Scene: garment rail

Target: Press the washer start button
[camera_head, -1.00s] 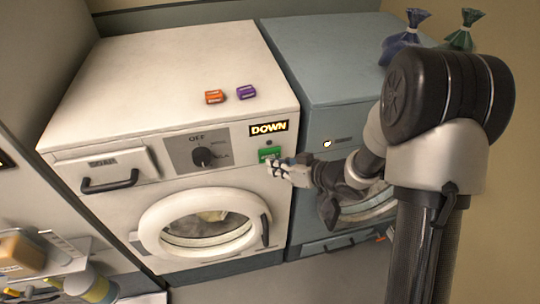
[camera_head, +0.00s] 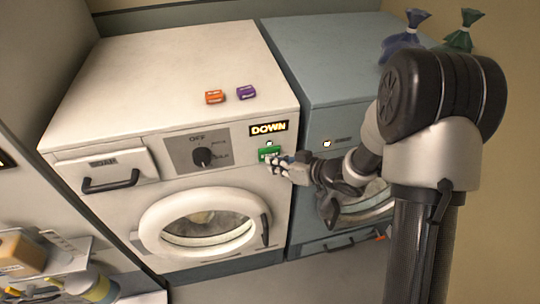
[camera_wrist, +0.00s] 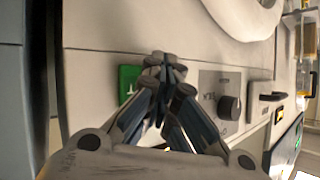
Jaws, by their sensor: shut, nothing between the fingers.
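The white washer (camera_head: 170,80) stands in the middle of the head view, with its round door (camera_head: 205,225) closed. The green start button (camera_head: 269,154) is on the front panel under the lit DOWN sign (camera_head: 268,128). A small lamp (camera_head: 269,143) above the button glows white. My gripper (camera_head: 272,164) is shut and empty, its fingertips at the button's lower edge. In the wrist view the closed fingertips (camera_wrist: 166,66) partly overlap the green button (camera_wrist: 129,80). I cannot tell whether they touch it.
The dial (camera_head: 203,156) and soap drawer (camera_head: 108,170) lie left of the button. Orange (camera_head: 214,96) and purple (camera_head: 246,92) boxes sit on top. A blue-grey machine (camera_head: 330,95) stands to the right, partly behind my arm.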

